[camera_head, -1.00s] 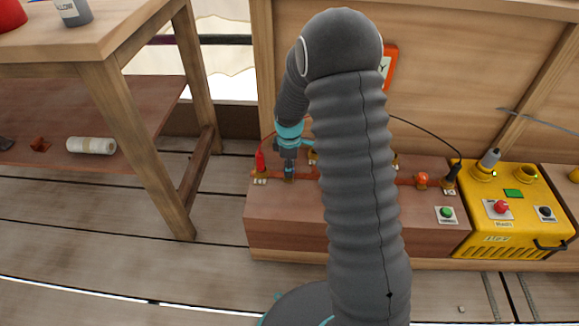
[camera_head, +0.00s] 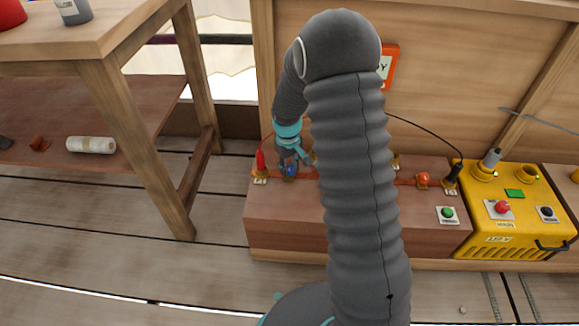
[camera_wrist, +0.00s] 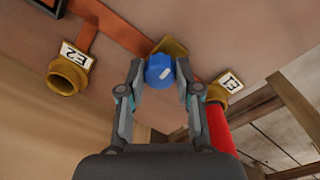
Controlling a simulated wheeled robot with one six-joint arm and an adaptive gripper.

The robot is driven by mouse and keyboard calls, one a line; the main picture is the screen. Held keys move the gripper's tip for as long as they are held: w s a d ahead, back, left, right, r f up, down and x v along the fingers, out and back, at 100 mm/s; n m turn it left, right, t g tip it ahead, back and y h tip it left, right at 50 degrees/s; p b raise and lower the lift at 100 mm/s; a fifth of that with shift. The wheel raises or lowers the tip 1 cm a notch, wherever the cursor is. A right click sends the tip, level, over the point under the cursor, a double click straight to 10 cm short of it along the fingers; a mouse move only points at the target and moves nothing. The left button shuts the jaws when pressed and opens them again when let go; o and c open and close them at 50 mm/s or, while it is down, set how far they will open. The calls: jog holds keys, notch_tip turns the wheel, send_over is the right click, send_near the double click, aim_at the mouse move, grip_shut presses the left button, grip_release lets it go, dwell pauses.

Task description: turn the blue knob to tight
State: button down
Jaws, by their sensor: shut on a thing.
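The blue knob (camera_wrist: 160,71) sits on a brass mount on the brown bench, between my fingertips. Its white mark shows on the face, slightly right of centre. My gripper (camera_wrist: 160,73) is shut on the knob, one finger on each side. In the head view, the knob (camera_head: 291,171) shows as a small blue patch beneath my gripper (camera_head: 288,168), near the left end of the bench. Whatever marks tight cannot be made out.
A red plug (camera_wrist: 217,126) stands close by at the E1 label (camera_wrist: 230,83). An empty brass socket (camera_wrist: 66,77) is at E2. A yellow box (camera_head: 515,225) with buttons stands at the right. A wooden table (camera_head: 95,57) is at the left.

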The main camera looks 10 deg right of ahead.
jog(key=shift+m, duration=0.4)
jog(key=c, duration=0.8)
grip_release()
jog(key=r, duration=1.2)
jog(key=shift+a, duration=0.3)
